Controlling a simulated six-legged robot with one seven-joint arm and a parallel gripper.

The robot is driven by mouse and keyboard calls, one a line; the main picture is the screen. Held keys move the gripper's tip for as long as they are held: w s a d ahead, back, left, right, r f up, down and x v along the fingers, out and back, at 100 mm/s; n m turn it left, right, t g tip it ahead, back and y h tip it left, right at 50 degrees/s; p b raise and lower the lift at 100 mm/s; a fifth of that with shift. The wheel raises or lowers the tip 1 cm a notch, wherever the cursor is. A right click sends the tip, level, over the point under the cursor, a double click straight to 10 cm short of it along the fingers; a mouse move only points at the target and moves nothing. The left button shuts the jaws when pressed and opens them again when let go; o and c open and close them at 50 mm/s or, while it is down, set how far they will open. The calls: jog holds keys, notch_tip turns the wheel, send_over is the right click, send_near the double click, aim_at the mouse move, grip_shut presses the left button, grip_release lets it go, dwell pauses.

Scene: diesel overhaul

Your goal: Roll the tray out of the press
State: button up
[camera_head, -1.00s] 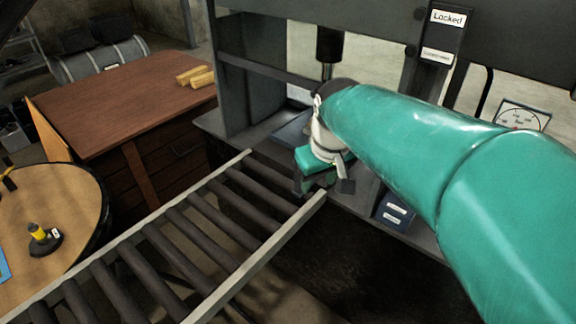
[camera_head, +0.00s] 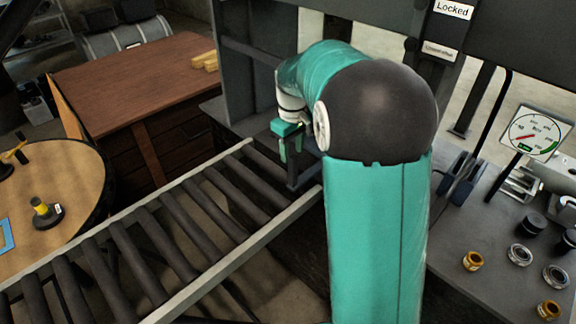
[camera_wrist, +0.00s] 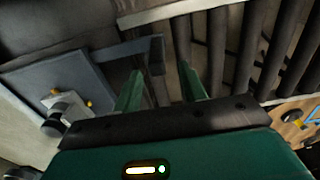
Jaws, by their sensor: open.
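My gripper (camera_head: 290,147) is open and points down over the press end of the roller track (camera_head: 215,262). In the wrist view, its two green fingers (camera_wrist: 160,75) stand apart with nothing gripped. A blue-grey tray (camera_wrist: 62,75) lies at the left there, with small yellow pieces and a dark round part on it. A grey bar (camera_wrist: 157,50), seemingly the tray's handle, reaches to just beyond the fingertips, around the gap between them; I cannot tell whether they touch. In the head view my arm hides most of the tray and the press bed.
The roller track runs from the press to the lower left, its rollers bare. A brown wooden desk (camera_head: 130,90) and a round table (camera_head: 75,185) stand left of it. A gauge (camera_head: 535,133) and several rings and dark caps sit on the bench (camera_head: 450,235) at right.

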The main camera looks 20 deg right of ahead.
aim_at(293, 168)
jog(key=shift+d+f, duration=0.3)
notch_tip(293, 168, down, 7)
jog(key=shift+a+f, duration=0.1)
jog(key=shift+a, duration=0.05)
grip_shut()
